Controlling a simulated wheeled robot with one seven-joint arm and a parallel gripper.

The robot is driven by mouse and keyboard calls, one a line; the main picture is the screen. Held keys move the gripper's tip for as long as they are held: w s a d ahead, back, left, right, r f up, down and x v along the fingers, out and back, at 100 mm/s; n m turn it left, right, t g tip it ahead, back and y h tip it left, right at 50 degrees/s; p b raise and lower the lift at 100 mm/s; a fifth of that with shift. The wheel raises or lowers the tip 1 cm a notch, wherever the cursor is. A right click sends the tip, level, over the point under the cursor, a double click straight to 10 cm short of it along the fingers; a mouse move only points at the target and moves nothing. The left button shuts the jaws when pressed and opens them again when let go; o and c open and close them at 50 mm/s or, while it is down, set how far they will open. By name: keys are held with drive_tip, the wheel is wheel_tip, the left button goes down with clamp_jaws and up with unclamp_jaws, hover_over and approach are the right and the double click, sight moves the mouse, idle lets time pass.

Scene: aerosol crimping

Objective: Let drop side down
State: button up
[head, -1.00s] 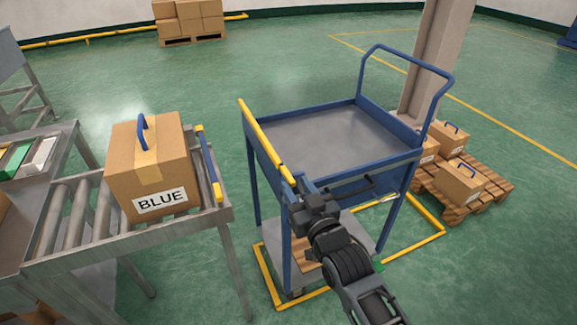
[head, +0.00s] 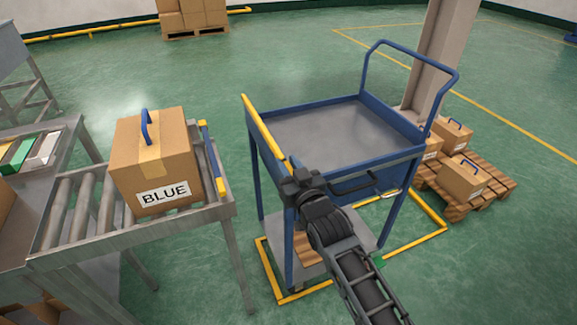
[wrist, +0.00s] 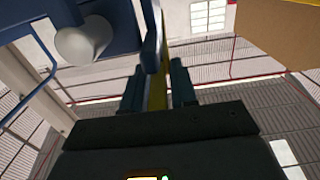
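The blue cart (head: 335,135) stands in the middle of the head view with its grey top deck empty. Its left side is the drop side, with a yellow top rail (head: 264,133); it stands upright. My gripper (head: 291,180) is at the near end of this side, by the cart's near left corner. In the wrist view the yellow rail (wrist: 158,88) runs between my two fingers (wrist: 158,90), which lie close on both sides of it.
A box marked BLUE (head: 153,165) stands on a roller conveyor (head: 85,215) left of the cart, with a gap of floor between. A pallet (head: 480,200) with boxes and a pillar (head: 440,60) are right of the cart.

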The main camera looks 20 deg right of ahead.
clamp_jaws()
drive_tip(key=shift+d, duration=0.1)
drive_tip(key=shift+a+f+n+b, duration=0.1)
drive_tip(key=shift+a+n+b, duration=0.25)
drive_tip(key=shift+b, duration=0.15)
drive_tip(key=a+f+n+b, duration=0.7)
drive_tip(key=a+n+b, duration=0.4)
drive_tip(key=n+b, duration=0.1)
drive_tip(key=shift+n+b, duration=0.4)
drive_tip(key=shift+n, duration=0.35)
idle(0.4)
